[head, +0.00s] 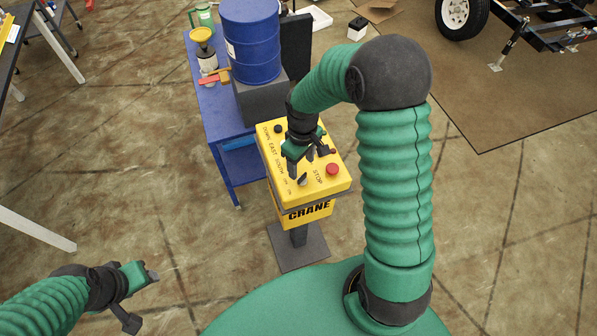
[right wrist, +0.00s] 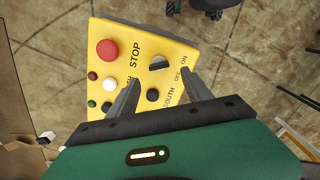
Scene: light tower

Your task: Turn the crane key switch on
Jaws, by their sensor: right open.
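The yellow crane control box (head: 318,187) stands on a dark post in the head view and also fills the upper middle of the right wrist view (right wrist: 115,35). The key switch (right wrist: 159,63), a round grey and dark part near the OFF/ON lettering, shows just beyond the fingertips in the right wrist view. My right gripper (head: 303,168) is over the box's top face; in its wrist view its two fingers (right wrist: 162,77) are apart and nothing is held. I cannot tell whether they touch the box. My left gripper (head: 145,296) is open and empty at the lower left.
The red STOP button (head: 332,169) is right of the gripper, with smaller buttons on the same face. A blue table (head: 205,100) with a blue drum (head: 250,45) stands behind the box. A trailer (head: 530,25) is at the upper right.

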